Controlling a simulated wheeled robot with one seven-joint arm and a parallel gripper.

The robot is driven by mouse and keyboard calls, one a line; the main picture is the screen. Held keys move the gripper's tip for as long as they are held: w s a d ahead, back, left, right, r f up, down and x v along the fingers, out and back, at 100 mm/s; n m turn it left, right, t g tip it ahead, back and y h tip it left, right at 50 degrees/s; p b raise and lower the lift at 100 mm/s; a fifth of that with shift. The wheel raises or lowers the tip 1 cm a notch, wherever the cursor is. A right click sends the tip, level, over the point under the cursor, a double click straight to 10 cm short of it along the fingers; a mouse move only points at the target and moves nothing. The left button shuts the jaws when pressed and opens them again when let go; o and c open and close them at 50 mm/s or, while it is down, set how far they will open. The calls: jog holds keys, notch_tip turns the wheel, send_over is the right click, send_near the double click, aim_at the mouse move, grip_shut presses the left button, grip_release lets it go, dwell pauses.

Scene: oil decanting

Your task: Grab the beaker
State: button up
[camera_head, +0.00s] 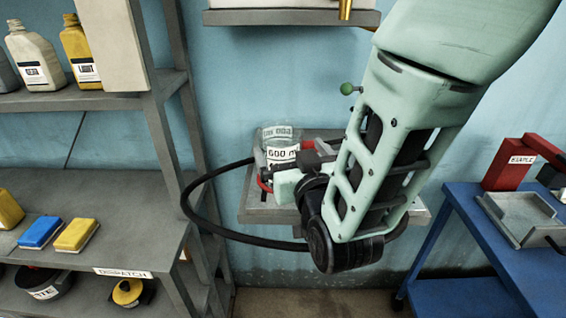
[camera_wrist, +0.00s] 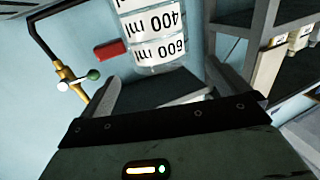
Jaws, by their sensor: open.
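The beaker (camera_head: 281,152) is clear, with white volume labels, one reading 600 ml. It stands upright on a small grey wall shelf (camera_head: 258,213). In the wrist view the beaker (camera_wrist: 158,40) appears upside down at the top centre, with 400 ml and 600 ml labels. My gripper (camera_head: 284,165) is open close to the beaker, with red parts showing on both sides of it. In the wrist view my gripper (camera_wrist: 160,88) spreads toward the beaker. The beaker's lower part is partly hidden in the head view, and I cannot tell whether a finger touches it.
A green ball knob (camera_head: 347,88) shows beside my arm; a brass pipe (camera_wrist: 42,38) shows in the wrist view. A grey rack (camera_head: 120,205) with bottles and sponges is at left. A blue table (camera_head: 465,215) with a metal tray (camera_head: 522,217) is at right.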

aim_at(287, 143)
jog(key=x, duration=0.3)
jog(key=shift+p, duration=0.4)
jog(key=shift+w+a+r+p, duration=0.1)
jog(key=shift+w+r+p, duration=0.05)
jog(key=shift+w+p, duration=0.4)
jog(key=p+x, duration=0.2)
jog(key=x, duration=0.1)
jog(key=shift+w, duration=0.15)
jog(key=shift+w+a, duration=0.15)
jog(key=shift+w, duration=0.25)
jog(key=c, duration=1.2)
jog(key=shift+c, duration=0.2)
